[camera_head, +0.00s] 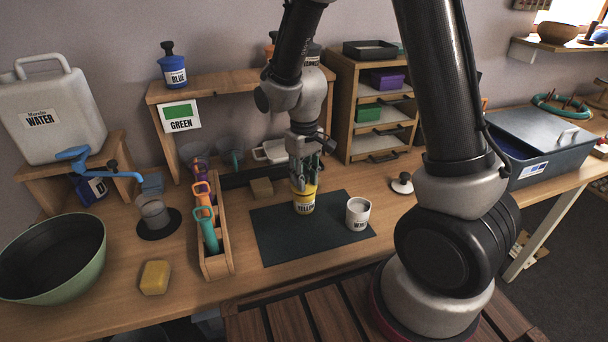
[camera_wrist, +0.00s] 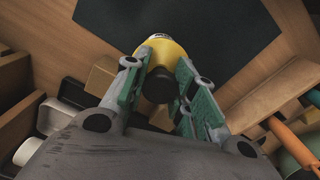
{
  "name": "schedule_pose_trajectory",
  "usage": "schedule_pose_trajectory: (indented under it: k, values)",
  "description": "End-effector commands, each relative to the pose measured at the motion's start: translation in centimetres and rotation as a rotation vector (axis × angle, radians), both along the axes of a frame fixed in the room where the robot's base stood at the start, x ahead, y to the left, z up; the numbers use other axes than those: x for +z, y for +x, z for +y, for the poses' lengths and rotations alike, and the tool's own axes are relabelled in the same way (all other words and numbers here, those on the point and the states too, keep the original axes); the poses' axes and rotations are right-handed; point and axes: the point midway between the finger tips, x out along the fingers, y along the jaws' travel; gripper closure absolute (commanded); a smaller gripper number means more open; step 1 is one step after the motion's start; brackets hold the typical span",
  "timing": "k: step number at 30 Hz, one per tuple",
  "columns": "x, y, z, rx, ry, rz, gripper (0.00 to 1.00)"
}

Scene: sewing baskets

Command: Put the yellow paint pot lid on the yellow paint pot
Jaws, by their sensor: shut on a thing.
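The yellow paint pot (camera_head: 304,207), with its "YELLOW" label, stands upright on the dark mat (camera_head: 270,241). My gripper (camera_head: 304,182) points straight down over it. In the wrist view, my gripper (camera_wrist: 161,88) has its green-padded fingers on either side of the dark knob of the yellow lid (camera_wrist: 176,52) and is shut on it. The lid is at the pot's top, and a bit of the pot's label shows past its edge. Whether the lid is fully seated or slightly above the rim, I cannot tell.
An open white pot (camera_head: 358,216) stands on the mat just right of the yellow pot. A white lid with a dark knob (camera_head: 402,184) lies farther right. A wooden rack with coloured-handled tools (camera_head: 217,266) stands left of the mat. The mat's front is clear.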

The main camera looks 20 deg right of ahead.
Motion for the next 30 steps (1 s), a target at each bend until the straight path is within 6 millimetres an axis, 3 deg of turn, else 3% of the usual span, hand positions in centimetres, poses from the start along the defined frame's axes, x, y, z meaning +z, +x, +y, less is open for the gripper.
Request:
schedule_pose_trajectory:
  k: [14,15,18,30]
  values:
    - [-1.00,-0.03,-0.01,0.000,0.000,0.001,0.88]
    - [-0.98,-0.01,0.00,0.000,0.000,0.001,0.68]
    - [-0.96,-0.01,0.00,0.000,0.000,0.000,0.50]
    - [-0.34,0.08,0.03,0.000,0.001,-0.003,0.48]
